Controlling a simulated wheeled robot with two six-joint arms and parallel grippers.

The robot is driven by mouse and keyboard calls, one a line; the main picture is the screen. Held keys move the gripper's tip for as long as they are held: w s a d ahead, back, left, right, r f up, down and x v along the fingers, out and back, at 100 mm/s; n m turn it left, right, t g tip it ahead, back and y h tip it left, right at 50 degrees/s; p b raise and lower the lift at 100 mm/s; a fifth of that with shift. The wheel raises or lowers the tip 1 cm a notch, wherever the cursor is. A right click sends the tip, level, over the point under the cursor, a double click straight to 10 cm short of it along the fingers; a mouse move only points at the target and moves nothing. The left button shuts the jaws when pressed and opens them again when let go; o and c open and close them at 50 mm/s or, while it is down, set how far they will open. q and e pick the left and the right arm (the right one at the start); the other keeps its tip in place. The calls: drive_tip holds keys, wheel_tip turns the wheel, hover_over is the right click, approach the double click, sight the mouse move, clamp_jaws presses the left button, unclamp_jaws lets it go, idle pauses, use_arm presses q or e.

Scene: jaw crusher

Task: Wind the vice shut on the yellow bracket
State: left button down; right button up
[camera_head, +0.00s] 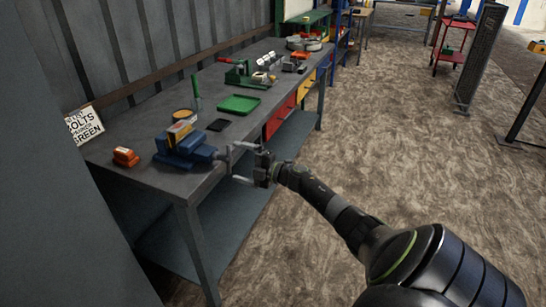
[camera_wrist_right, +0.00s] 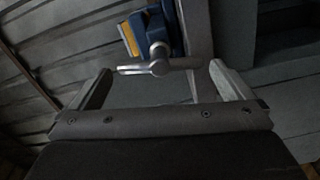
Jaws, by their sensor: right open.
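The blue vice (camera_head: 185,149) sits on the near end of the grey workbench. The yellow bracket (camera_head: 180,128) is at the vice's top, and its yellow edge shows in the wrist view (camera_wrist_right: 128,38); whether the jaws touch it I cannot tell. The vice's silver T-handle (camera_wrist_right: 158,64) sticks out past the bench edge, its bar lying crosswise in the wrist view. My right gripper (camera_head: 239,163) is open in front of the handle. In the wrist view its two fingers (camera_wrist_right: 160,76) stand either side of the bar, apart from its ends. My left gripper is not in view.
The workbench (camera_head: 150,185) holds an orange object (camera_head: 126,157) left of the vice, a black flat item (camera_head: 218,125), a green tray (camera_head: 239,104) and a green machine (camera_head: 247,72) farther back. Open floor (camera_head: 400,130) lies right of the bench.

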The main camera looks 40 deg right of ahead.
drive_tip(key=b+v, duration=0.1)
drive_tip(key=v, duration=1.2)
drive_tip(key=shift+b, duration=0.35)
drive_tip(key=shift+f, duration=0.15)
drive_tip(key=s+d+f+m+g+h+p, duration=0.1)
drive_tip(key=s+f+m+g+h, duration=0.35)
drive_tip(key=f, duration=1.15)
drive_tip(key=s+d+f+m+g+h, duration=0.1)
drive_tip(key=s+f+m+h, duration=0.4)
drive_tip(key=s+f+m, duration=0.75)
drive_tip(key=s+a+f+g, duration=0.2)
drive_tip(key=s+a+f, duration=0.25)
drive_tip(key=f, duration=0.25)
drive_tip(key=s+a+f+g, duration=0.2)
drive_tip(key=s+a+f, duration=0.1)
drive_tip(key=s+f, duration=0.4)
drive_tip(key=s+a+f+m+g+y, duration=0.1)
drive_tip(key=s+a+f+m+g, duration=0.1)
drive_tip(key=s+a, duration=0.5)
drive_tip(key=s+a+f+m+g, duration=0.2)
drive_tip(key=s+a+f+g, duration=0.2)
drive_tip(key=s+a+f, duration=0.3)
drive_tip(key=s, duration=0.3)
drive_tip(key=shift+a+y+p, duration=0.25)
drive_tip(key=shift+y+p, duration=0.1)
